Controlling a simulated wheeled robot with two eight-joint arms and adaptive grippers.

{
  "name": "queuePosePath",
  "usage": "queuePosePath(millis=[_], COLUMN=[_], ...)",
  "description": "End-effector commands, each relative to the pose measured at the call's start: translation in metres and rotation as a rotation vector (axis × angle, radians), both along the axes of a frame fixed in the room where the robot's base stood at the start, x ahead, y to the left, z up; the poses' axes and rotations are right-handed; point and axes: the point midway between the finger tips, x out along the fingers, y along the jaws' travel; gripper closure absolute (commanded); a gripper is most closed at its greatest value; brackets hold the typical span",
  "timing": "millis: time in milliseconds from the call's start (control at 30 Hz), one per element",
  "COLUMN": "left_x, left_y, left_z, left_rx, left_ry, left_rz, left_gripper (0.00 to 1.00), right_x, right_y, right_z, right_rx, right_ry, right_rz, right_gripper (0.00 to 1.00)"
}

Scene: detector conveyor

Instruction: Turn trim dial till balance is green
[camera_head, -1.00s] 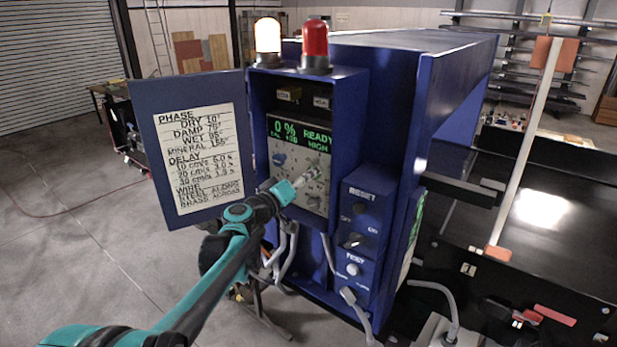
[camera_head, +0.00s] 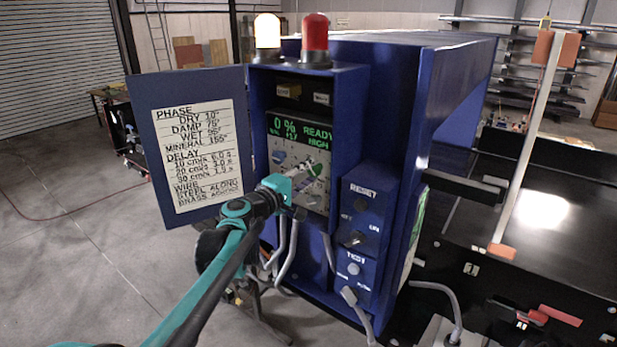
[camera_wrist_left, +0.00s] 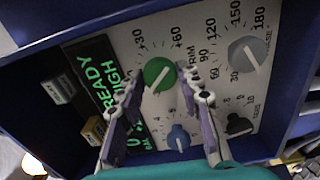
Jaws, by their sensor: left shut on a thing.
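The green trim dial (camera_wrist_left: 159,73) with a white pointer line sits on the grey panel (camera_wrist_left: 120,40); in the head view it is small and partly hidden by my gripper. My left gripper (camera_head: 312,172) reaches the panel from the front left. In the wrist view its two fingers (camera_wrist_left: 159,80) lie on either side of the dial, shut on it. The display (camera_head: 300,132) shows 0 %, READY and HIGH in green letters, with a small balance line that seems to read +17. My right gripper is not in view.
Near the trim dial are a grey phase dial (camera_wrist_left: 250,52), a blue knob (camera_wrist_left: 178,137) and a dark sens knob (camera_wrist_left: 238,125). The open cabinet door (camera_head: 146,150) carries a settings chart. A lower box (camera_head: 362,230) holds reset and test controls.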

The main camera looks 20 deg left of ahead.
Motion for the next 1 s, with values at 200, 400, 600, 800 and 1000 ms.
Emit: queuePosePath(millis=[200,400,600,800,1000], left_x=[0.0,0.0,0.0,0.0,0.0], left_y=[0.0,0.0,0.0,0.0,0.0], left_z=[-0.001,-0.001,0.0,0.0,0.0], left_rx=[-0.192,-0.357,-0.489,-0.576,-0.619], left_ry=[0.07,0.13,0.178,0.209,0.225], left_rz=[0.001,0.001,0.001,0.0,0.0], left_gripper=[0.94,0.94,0.94,0.94,0.94], right_x=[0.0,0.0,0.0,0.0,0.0], right_y=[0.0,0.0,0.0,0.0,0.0], right_z=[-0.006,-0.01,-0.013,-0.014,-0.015], right_rx=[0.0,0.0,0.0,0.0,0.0], right_ry=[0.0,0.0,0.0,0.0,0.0], right_rz=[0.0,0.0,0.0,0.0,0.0], right_gripper=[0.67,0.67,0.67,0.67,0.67])
